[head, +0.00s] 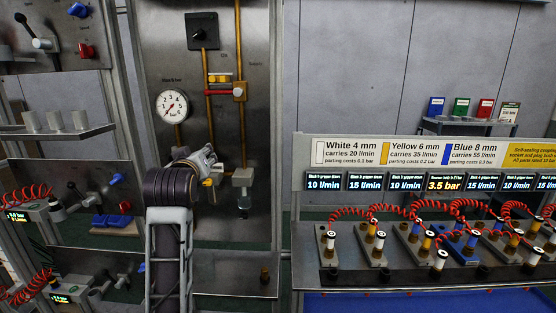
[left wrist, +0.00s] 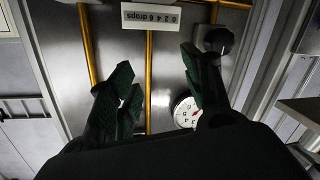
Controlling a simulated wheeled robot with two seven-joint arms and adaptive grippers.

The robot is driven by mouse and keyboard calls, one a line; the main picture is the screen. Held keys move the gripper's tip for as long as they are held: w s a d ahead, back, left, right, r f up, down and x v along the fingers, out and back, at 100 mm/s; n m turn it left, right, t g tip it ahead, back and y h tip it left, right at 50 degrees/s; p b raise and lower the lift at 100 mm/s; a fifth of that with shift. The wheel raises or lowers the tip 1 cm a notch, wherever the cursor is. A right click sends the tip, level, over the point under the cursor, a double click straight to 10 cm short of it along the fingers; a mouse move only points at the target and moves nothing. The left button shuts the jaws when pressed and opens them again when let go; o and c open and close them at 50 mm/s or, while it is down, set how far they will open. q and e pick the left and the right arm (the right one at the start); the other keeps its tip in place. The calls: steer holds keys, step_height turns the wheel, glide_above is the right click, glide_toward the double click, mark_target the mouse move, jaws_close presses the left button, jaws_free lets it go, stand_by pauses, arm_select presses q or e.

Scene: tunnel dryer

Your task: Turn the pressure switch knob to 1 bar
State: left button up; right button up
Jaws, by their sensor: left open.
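A black square plate with a dark knob (head: 202,33) is at the top of the steel panel in the head view. A white round gauge (head: 172,106) with a red needle is below and left of it; the gauge also shows in the left wrist view (left wrist: 186,111), upside down. My left gripper (head: 207,163) is in front of the panel below the gauge. In the left wrist view its fingers (left wrist: 156,66) are apart with nothing between them. A dark round knob (left wrist: 218,40) is beside the right finger. I cannot tell which knob is the pressure switch.
Yellow pipes (head: 207,110) run down the panel, with a red-and-yellow valve (head: 219,80). An upside-down drops label (left wrist: 150,17) shows in the left wrist view. To the right is a bench with displays (head: 445,184) and red coiled hoses (head: 460,205).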

arm_select(q)
steer(key=s+a+f+m+g+h, duration=0.1)
steer(key=s+f+m+g, duration=0.3)
steer(key=f, duration=1.1)
steer(key=s+f+g, duration=0.2)
steer(key=s+f, duration=0.5)
steer(key=f, duration=0.8)
steer(key=s+f+m+g+h, duration=0.1)
steer(key=s+f+m+g, duration=0.15)
steer(key=s+f, duration=0.75)
steer(key=s+f+m+g, duration=0.1)
steer(key=s+f+g, duration=0.45)
steer(key=s, duration=0.75)
step_height(320, 180, down, 34)
steer(key=s+f, duration=0.1)
steer(key=s, duration=0.1)
steer(key=s+a+f, duration=0.2)
steer(key=s+f, duration=0.8)
steer(key=s, duration=0.1)
steer(key=s+a+f+g, duration=0.1)
steer(key=s+a+f, duration=0.1)
steer(key=s+f, duration=0.7)
steer(key=shift+s+a+f, duration=0.35)
steer(key=shift+s, duration=0.95)
